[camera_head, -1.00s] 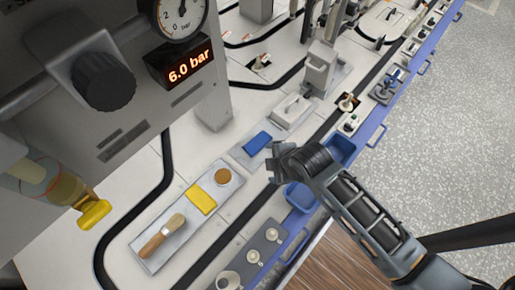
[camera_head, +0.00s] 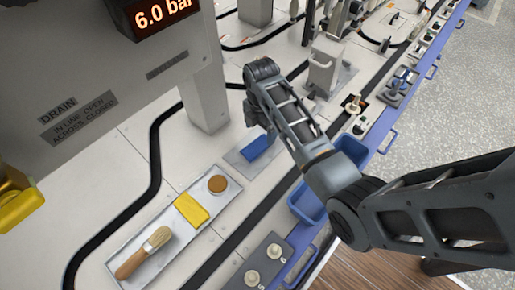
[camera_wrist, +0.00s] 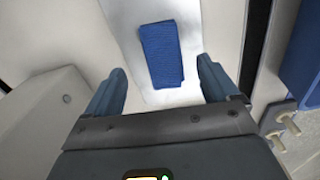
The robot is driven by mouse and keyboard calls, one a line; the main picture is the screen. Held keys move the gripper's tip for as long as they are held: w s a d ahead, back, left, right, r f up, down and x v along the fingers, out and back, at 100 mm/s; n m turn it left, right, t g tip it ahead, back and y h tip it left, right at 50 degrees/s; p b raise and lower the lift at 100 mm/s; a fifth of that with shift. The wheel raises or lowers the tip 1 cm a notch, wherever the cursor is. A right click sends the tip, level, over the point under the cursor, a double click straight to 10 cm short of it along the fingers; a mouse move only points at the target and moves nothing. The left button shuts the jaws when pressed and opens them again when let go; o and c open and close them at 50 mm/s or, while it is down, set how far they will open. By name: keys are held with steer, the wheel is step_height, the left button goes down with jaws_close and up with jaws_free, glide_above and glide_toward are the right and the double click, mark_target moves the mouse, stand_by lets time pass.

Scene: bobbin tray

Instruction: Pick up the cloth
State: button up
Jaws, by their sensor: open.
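A folded blue cloth (camera_head: 257,147) with a ribbed weave lies flat on a pale grey plate (camera_head: 236,158) on the white bench. It also shows in the wrist view (camera_wrist: 160,54), upper middle. My gripper (camera_wrist: 162,72) is open, its two blue-grey fingers apart on either side of the cloth's lower part in the picture. Nothing is between the fingers, and the cloth looks below them, untouched. In the head view my gripper (camera_head: 251,112) hangs just behind the cloth, its fingers mostly hidden.
A grey tray (camera_head: 160,225) holds a wooden-handled brush (camera_head: 145,253), a yellow pad (camera_head: 191,209) and a round brown disc (camera_head: 218,184). A grey post (camera_head: 203,95) stands left of my gripper. Blue bins (camera_head: 305,205) line the bench edge. A block-shaped fixture (camera_head: 325,62) stands behind.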

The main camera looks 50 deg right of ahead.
mark_target(260, 143)
steer(key=f+b, duration=0.1)
steer(key=f, duration=0.1)
steer(key=f+b, duration=0.1)
steer(key=f, duration=0.1)
steer(key=f+b, duration=0.1)
steer(key=shift+s+a+f, duration=0.2)
steer(key=shift+a+f, duration=0.05)
steer(key=shift+f, duration=0.15)
steer(key=shift+r, duration=0.1)
steer(key=shift+c, duration=0.2)
steer(key=c, duration=1.1)
